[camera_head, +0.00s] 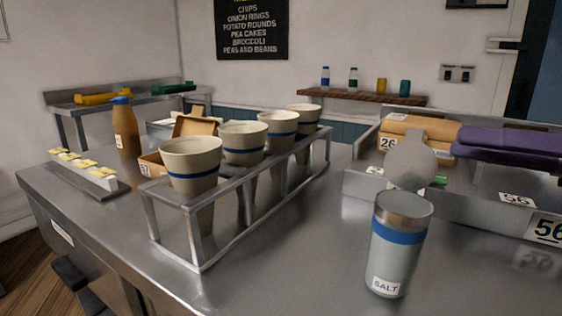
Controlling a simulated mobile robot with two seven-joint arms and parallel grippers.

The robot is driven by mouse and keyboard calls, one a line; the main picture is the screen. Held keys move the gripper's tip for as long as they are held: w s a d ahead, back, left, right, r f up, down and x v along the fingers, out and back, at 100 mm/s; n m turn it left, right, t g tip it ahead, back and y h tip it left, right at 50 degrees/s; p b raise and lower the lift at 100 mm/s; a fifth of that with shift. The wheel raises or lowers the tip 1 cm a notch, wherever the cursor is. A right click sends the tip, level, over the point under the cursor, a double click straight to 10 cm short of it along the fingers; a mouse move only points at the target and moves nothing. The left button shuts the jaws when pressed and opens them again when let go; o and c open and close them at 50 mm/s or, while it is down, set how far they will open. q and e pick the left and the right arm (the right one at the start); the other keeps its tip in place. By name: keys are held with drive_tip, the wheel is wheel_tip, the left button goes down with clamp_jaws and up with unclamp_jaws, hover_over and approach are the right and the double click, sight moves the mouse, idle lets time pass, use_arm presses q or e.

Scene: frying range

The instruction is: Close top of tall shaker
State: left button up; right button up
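The tall shaker (398,250) stands upright on the steel counter at the front right. It has a grey body, a blue band, a metal rim and a label reading SALT. Its grey round top (410,160) stands raised at the back of the rim, tilted up, so the mouth looks uncovered. I cannot make out either of my grippers in the head view, and nothing is seen touching the shaker or its top.
A metal rack (222,242) holding several cups stands left of the shaker. Grey bins (465,202) with a tan pack (420,128) and a purple pack (505,142) stand behind it. A brown bottle (127,135) is at the left. The counter (310,265) around the shaker is clear.

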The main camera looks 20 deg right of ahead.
sight(411, 160)
drive_tip(key=b+x, duration=0.1)
drive_tip(key=x, duration=0.9)
drive_tip(key=shift+r+y, duration=0.25)
drive_tip(key=shift+y, duration=0.05)
drive_tip(key=shift+c, duration=0.4)
clamp_jaws()
